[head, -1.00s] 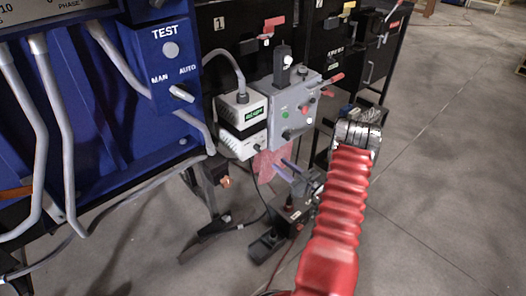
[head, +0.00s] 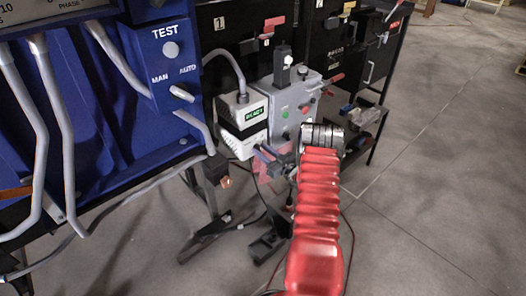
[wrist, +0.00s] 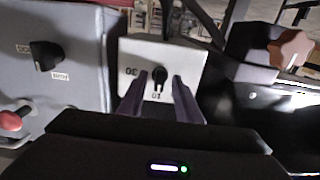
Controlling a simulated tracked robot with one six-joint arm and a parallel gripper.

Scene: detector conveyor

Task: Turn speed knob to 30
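The speed knob (wrist: 159,76) is small and black on a white panel (wrist: 190,58), seen upside down in the wrist view. A "30" mark stands at its left and a "10" mark below it; its narrow end appears to lie toward the "10". My gripper (wrist: 158,98) is open, one dark finger on each side of the knob, with gaps between. In the head view my gripper (head: 264,157) is at the front of the lower white box (head: 236,146), where the knob is hidden.
A white unit with a green READY display (head: 252,112) sits on the lower box. A grey control box (head: 292,98) with a red button and black switches stands just right. The blue TEST cabinet (head: 165,75) is on the left. Floor at right is clear.

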